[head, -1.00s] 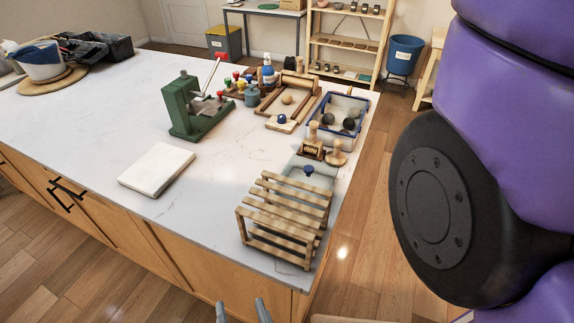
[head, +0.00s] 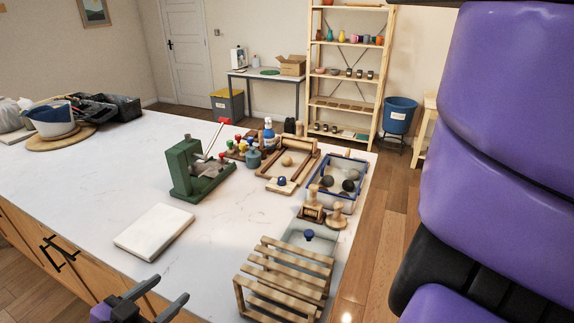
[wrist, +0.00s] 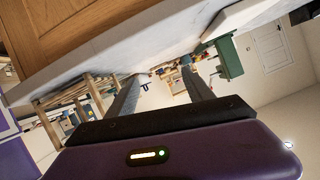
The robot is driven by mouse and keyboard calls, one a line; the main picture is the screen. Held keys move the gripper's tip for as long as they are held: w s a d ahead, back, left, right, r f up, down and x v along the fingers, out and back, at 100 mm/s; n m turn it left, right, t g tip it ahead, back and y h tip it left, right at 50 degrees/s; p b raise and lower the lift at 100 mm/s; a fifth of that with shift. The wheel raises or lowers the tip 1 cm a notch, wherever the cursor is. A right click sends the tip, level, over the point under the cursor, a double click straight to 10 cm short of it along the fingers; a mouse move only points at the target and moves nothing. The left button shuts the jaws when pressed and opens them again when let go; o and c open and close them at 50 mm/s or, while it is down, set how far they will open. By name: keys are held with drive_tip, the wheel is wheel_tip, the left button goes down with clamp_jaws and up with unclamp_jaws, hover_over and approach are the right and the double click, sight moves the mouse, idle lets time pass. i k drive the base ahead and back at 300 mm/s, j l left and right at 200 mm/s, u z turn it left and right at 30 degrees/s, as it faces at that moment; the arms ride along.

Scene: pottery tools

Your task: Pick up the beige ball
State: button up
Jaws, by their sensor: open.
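A small beige ball (head: 287,160) sits on a wooden-framed board (head: 268,184) in the middle of the counter group. A pale ball (head: 352,174) also shows among dark balls in the blue-rimmed bin (head: 322,203); I cannot tell its exact colour. My gripper (head: 170,291) is at the lower edge of the head view, by the counter's front side, far from the beige ball. It is open, with nothing between its fingers in the wrist view (wrist: 163,76). In the wrist view the counter items are tilted and too small to tell the ball.
A slatted wooden rack (head: 284,280) stands at the near right of the counter (head: 90,190). A green press (head: 197,172) stands left of the board. A white slab (head: 154,231) lies in front of it. Stamps (head: 336,216) stand near the bin. The left counter is largely clear.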

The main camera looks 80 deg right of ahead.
sight(286, 160)
drive_tip(key=k+l, duration=0.1)
drive_tip(key=l, duration=0.5)
drive_tip(key=k+l, duration=0.1)
drive_tip(key=l, duration=0.45)
drive_tip(key=k+l, duration=0.1)
drive_tip(key=l, duration=0.5)
drive_tip(key=k+l, duration=0.1)
drive_tip(key=l, duration=0.45)
drive_tip(key=k+l, duration=0.1)
drive_tip(key=l, duration=0.5)
